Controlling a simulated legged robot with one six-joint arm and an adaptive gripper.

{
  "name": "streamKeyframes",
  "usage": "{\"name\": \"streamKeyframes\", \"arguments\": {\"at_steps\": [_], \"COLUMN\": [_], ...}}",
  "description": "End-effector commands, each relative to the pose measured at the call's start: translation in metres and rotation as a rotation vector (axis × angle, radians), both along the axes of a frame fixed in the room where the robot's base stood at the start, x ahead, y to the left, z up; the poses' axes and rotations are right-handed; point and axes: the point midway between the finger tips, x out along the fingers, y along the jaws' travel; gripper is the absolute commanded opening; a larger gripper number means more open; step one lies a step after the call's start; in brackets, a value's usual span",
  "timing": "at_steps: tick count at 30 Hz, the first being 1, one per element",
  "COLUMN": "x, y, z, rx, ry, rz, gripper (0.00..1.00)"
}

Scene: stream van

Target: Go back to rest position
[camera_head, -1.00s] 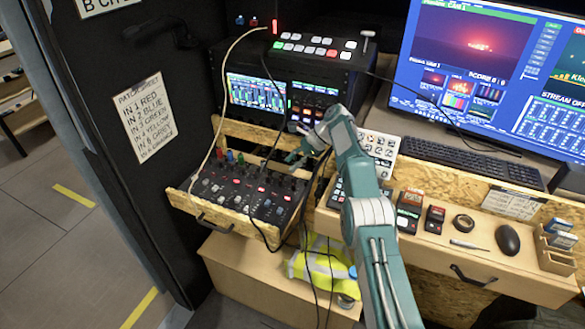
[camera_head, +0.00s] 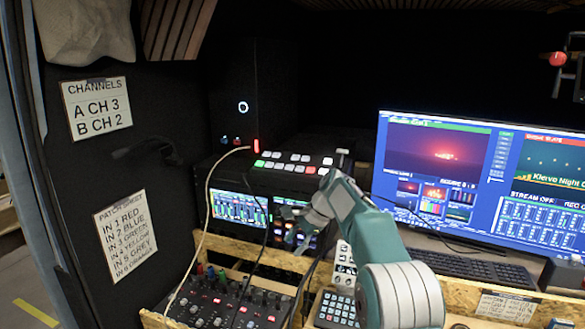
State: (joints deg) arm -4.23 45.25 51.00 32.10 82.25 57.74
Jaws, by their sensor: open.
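My teal and grey arm rises from the lower right of the head view and reaches up and left. My gripper (camera_head: 290,232) is open and empty at its end. It hangs in front of the small screens of the black switcher rack, above the wooden drawer. I see no object between its fingers. Whether the fingers touch the thin black cable close by cannot be told.
An audio mixer (camera_head: 225,302) with cables sits in the drawer below. A black switcher (camera_head: 290,172) with lit buttons stands behind. A large monitor (camera_head: 440,180) and a keyboard (camera_head: 470,268) are at right. A patch sheet (camera_head: 125,236) hangs on the left wall.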

Motion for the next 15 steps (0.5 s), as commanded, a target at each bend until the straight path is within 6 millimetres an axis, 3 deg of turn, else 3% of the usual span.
{"name": "streamKeyframes", "arguments": {"at_steps": [1,6,15], "x": [-0.010,-0.045,-0.123], "y": [-0.006,-0.025,-0.059], "z": [0.015,0.051,0.094], "rx": [-0.017,-0.086,-0.222], "ry": [-0.032,-0.138,-0.309], "rz": [0.016,0.085,0.226], "gripper": [0.58,0.58,0.58]}}
